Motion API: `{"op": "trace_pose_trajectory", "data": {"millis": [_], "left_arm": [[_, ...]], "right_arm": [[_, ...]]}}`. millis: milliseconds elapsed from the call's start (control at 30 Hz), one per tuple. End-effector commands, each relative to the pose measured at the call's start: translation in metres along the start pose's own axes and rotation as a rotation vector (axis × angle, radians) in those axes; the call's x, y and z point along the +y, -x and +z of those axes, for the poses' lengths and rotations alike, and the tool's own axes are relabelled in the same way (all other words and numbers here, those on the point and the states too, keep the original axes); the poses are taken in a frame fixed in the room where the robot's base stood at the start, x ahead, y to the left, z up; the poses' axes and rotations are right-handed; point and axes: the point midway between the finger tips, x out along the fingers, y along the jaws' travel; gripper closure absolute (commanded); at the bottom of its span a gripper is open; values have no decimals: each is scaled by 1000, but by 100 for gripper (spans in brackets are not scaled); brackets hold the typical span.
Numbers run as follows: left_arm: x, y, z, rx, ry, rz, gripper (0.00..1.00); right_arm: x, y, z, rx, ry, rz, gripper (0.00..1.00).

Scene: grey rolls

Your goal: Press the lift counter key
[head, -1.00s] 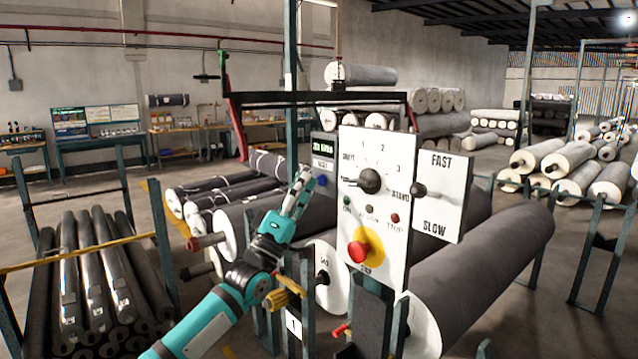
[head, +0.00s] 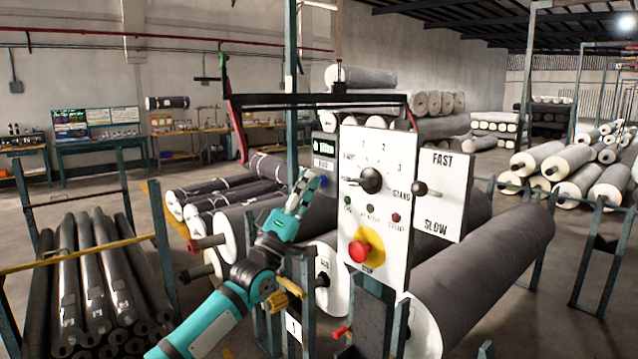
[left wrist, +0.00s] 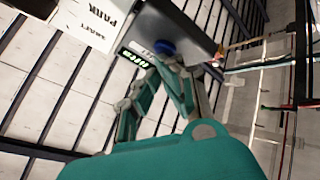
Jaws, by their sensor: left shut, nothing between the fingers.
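The lift counter is a dark box (head: 325,147) with a small green lit display, mounted left of the white control panel in the head view. Its blue round key sits low on its face, mostly behind my fingertips in the head view, and shows clearly in the left wrist view (left wrist: 164,46). My left gripper (head: 309,178) is shut and empty, its teal fingers pointing up at the key. In the left wrist view the fingertips (left wrist: 172,63) are right by the key; I cannot tell whether they touch it. My right gripper is not in view.
The white panel (head: 376,200) with a black selector knob (head: 371,180) and a red stop button (head: 359,250) stands just right of my gripper. A FAST/SLOW plate (head: 443,190) is beside it.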

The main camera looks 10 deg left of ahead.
Motion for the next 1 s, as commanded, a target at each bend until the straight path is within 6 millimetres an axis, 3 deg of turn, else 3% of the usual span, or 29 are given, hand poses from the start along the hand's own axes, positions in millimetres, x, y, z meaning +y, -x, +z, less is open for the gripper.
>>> {"op": "trace_pose_trajectory", "data": {"millis": [500, 1000], "left_arm": [[-1, -1, 2, -2, 0, -1, 100], [9, 13, -7, -2, -1, -1, 100]], "right_arm": [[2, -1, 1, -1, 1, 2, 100], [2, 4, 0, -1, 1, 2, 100]]}}
